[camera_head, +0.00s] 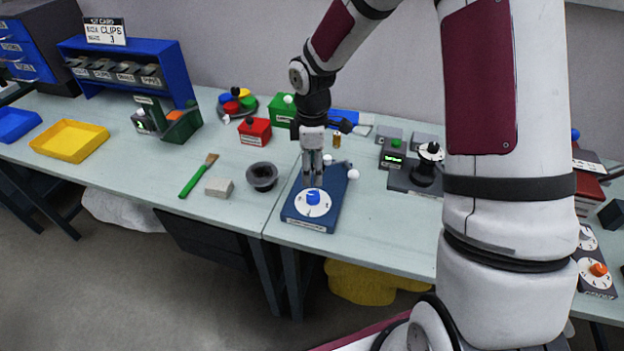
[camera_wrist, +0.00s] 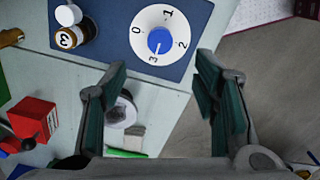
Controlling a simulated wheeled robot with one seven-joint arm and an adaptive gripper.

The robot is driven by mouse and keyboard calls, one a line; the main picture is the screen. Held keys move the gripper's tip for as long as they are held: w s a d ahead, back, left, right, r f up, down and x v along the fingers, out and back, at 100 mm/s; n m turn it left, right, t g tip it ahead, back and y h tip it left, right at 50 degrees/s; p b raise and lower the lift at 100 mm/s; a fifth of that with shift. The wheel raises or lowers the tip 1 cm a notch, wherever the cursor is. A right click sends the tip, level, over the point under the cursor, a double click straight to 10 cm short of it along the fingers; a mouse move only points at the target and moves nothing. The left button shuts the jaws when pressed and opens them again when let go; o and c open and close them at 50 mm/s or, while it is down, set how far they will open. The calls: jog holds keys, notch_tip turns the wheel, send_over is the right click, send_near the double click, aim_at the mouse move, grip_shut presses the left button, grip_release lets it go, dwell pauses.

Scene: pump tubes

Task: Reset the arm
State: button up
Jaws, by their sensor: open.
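My gripper (camera_head: 312,184) hangs fingers-down over the blue box (camera_head: 324,222) with a white dial and blue knob (camera_head: 313,197) near the front edge of the table. In the wrist view, my gripper (camera_wrist: 160,72) has its two fingers spread wide with nothing between them. The blue knob (camera_wrist: 160,41) sits on the white dial marked 0 to 3, ahead of the fingertips and apart from them. The knob's mark seems to point toward 3. The arm reaches across from the right in the head view.
A brown bottle labelled 3 (camera_wrist: 70,37) stands on the blue box beside the dial. A dark bowl (camera_head: 262,176), grey block (camera_head: 219,187) and green-handled brush (camera_head: 197,178) lie to the left. A black device (camera_head: 426,174) is to the right. A red box (camera_head: 254,131) is behind.

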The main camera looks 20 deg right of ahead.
jog(key=s+r+m+t+h, duration=0.1)
jog(key=s+r+m, duration=0.15)
jog(key=r, duration=0.35)
jog(key=s+d+r+m+t, duration=0.1)
jog(key=s+r+m, duration=0.1)
jog(key=s+r, duration=0.35)
jog(key=s+r+m+t+h, duration=0.1)
jog(key=s+r+m, duration=0.1)
jog(key=r, duration=0.6)
jog(key=s+r+m+t+y, duration=0.1)
jog(key=s+r+m, duration=0.2)
jog(key=s, duration=0.4)
jog(key=s+r+m+t+y, duration=0.1)
jog(key=s+r+m, duration=0.3)
jog(key=s, duration=0.3)
jog(key=shift+s+a+r+m+t, duration=0.15)
jog(key=shift+s+a+m+t, duration=0.15)
jog(key=shift+s+a+m, duration=0.1)
